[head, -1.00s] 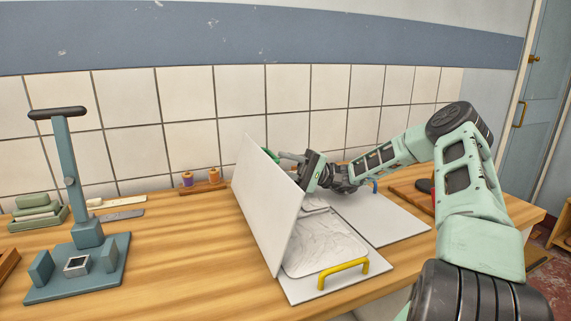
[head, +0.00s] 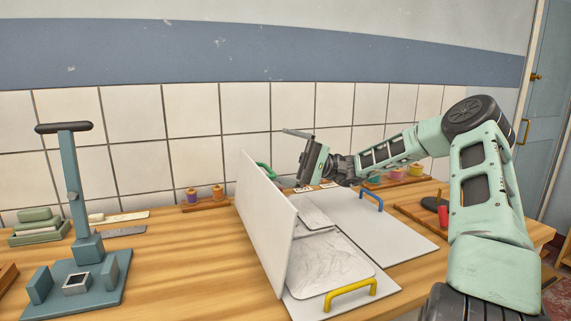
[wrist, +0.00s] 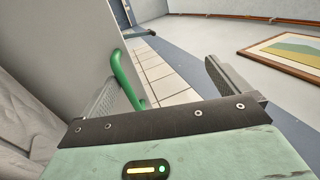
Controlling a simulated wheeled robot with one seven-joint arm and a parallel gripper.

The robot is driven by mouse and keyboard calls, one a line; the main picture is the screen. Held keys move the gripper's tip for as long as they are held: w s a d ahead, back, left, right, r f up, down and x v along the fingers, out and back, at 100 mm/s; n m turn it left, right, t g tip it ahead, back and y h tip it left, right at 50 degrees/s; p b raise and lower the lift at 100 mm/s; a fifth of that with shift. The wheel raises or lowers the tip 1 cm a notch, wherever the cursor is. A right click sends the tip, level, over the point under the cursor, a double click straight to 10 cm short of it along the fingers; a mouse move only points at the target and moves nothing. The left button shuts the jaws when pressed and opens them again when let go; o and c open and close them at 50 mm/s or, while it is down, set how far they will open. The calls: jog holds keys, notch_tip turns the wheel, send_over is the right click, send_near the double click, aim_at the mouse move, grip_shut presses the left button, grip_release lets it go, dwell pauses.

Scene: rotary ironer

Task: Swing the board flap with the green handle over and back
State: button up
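The board flap (head: 262,225) is a white panel standing steeply on edge, its plain face toward the left. Its green handle (head: 265,170) is on the far side, partly hidden by the flap in the head view. The handle also shows in the wrist view (wrist: 122,72), close to the left finger. My gripper (head: 288,158) is right of the flap's top edge, near the handle, with one finger above. A pale, creased cloth (head: 325,265) lies flat beside the flap.
A flat white panel with a yellow handle (head: 350,289) lies in front, and another with a blue handle (head: 372,201) lies to the right. A blue-grey stand (head: 85,245) is at left. Thread spools (head: 205,198) sit behind. Bare wood (head: 190,260) lies left of the flap.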

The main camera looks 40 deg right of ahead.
jog(key=r, duration=0.2)
jog(key=d+r, duration=0.1)
jog(key=shift+r+y, duration=0.35)
jog(key=shift+y, duration=0.05)
jog(key=shift+h, duration=0.4)
jog(key=shift+s+d+f, duration=0.2)
jog(key=shift+d+f, duration=0.2)
jog(key=shift+f, duration=0.25)
jog(key=shift+s+d+f, duration=0.25)
jog(key=shift+d+f, duration=0.15)
jog(key=shift+f, duration=0.2)
jog(key=shift+s+d+f, duration=0.2)
jog(key=shift+d+f, duration=0.2)
jog(key=shift+f, duration=0.25)
jog(key=shift+s+d+f, duration=0.1)
jog(key=shift+s+d, duration=0.05)
jog(key=shift+d, duration=0.15)
jog(key=shift+c, duration=1)
jog(key=shift+s+d, duration=0.35)
jog(key=shift+d, duration=0.1)
jog(key=c, duration=0.9)
jog(key=f+b+v, duration=0.1)
jog(key=v, duration=1.4)
jog(key=shift+a+f+b, duration=0.3)
jog(key=shift+f+b, duration=0.05)
jog(key=shift+f, duration=0.05)
